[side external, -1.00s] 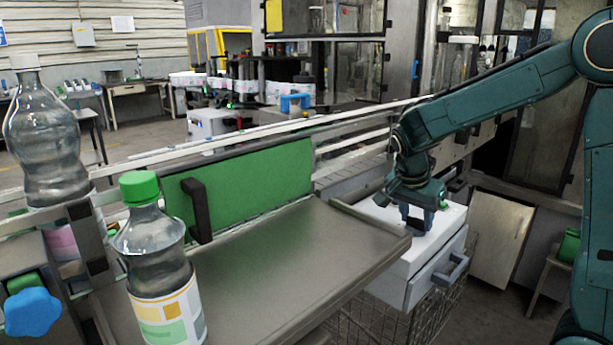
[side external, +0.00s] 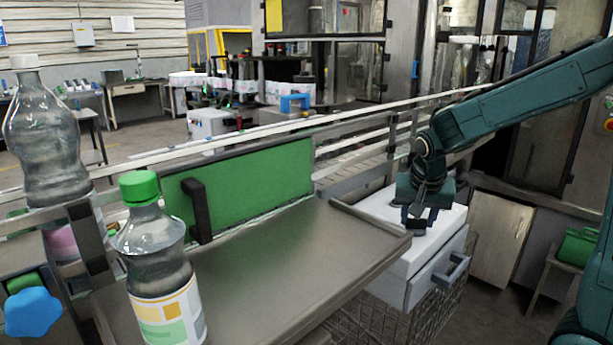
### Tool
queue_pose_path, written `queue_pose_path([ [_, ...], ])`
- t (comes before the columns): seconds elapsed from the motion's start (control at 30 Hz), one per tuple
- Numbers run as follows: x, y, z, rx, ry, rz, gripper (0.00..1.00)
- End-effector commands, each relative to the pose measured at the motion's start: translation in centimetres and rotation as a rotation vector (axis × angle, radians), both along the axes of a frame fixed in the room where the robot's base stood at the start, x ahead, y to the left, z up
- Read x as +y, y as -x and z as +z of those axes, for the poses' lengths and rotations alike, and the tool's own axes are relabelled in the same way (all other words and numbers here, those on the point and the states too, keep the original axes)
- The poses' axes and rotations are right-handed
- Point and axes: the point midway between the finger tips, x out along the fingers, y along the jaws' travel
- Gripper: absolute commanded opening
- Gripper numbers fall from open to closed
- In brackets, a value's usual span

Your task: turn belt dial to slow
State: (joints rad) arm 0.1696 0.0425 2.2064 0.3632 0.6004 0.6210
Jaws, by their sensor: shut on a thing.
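My gripper (side external: 419,218) points down at the top of a white control box (side external: 452,226) right of the grey table.
A grey metal table (side external: 290,262) with a green back panel (side external: 250,183) and black handle (side external: 197,208) lies left of the box. A green-capped bottle (side external: 160,265) stands at its left. A blue star knob (side external: 32,312) is at lower left. The box front has a drawer handle (side external: 450,270).

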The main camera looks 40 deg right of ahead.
Motion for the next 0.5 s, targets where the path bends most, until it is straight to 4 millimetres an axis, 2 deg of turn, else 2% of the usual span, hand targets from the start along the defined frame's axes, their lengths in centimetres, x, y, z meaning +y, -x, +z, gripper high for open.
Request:
queue_pose_path([
  [0.5, -0.30, 0.26, 0.11, -0.002, 0.001, 0.424, 0.18],
])
